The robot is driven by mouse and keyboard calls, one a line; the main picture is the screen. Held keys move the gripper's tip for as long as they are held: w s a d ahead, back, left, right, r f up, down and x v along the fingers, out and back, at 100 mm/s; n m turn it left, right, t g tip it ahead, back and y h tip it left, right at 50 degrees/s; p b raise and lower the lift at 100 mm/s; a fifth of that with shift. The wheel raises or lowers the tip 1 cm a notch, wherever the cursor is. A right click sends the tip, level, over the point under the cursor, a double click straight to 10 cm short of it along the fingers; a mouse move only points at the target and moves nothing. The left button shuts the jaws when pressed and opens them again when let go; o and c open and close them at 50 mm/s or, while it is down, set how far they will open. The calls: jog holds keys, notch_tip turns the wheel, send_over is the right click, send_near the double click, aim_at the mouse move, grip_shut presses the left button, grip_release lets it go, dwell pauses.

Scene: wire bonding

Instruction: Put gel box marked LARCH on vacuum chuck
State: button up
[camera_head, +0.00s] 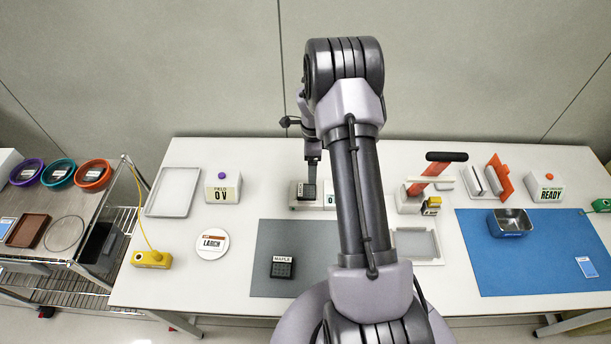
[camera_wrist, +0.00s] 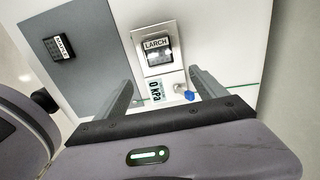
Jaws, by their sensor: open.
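The gel box marked LARCH (camera_wrist: 158,44) is a dark box with a white label. It sits on the pale square plate of the vacuum chuck (camera_wrist: 139,38), whose readout shows 0 kPa. In the head view the box (camera_head: 306,190) also rests on the chuck (camera_head: 294,203) behind the grey mat. My gripper (camera_wrist: 160,80) is open and empty. Its two fingers are apart on either side of the readout, and the box lies past the fingertips, clear of them. My arm hides part of the bench in the head view.
A MAPLE gel box (camera_head: 283,268) lies on the grey mat (camera_head: 265,240). A round LARCH card (camera_head: 212,245) and a FIELD 0 V box (camera_head: 222,188) are at left. A blue knob (camera_wrist: 189,95) sits by the readout. A red-handled press (camera_head: 432,178) stands right of my arm.

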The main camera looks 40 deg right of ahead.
jog(key=s+a+r+n+t, duration=0.1)
jog(key=a+r+n, duration=0.2)
jog(key=a+r, duration=0.35)
jog(key=s+a+r+n+t, duration=0.1)
jog(key=a+r+n, duration=0.25)
jog(key=r, duration=0.55)
jog(key=s+a+r+n+t, duration=0.1)
jog(key=a+r+n, duration=0.1)
jog(key=a+r, duration=0.45)
jog(key=s+a+r+n+t+y, duration=0.1)
jog(key=s+a+r+n, duration=0.4)
jog(key=s, duration=0.5)
jog(key=s+a+r+n+t+y, duration=0.1)
jog(key=s+a+r+n, duration=0.4)
jog(key=s, duration=0.5)
jog(key=a+n, duration=0.2)
jog(key=a, duration=0.1)
jog(key=shift+s+t, duration=0.35)
jog(key=shift+t, duration=0.05)
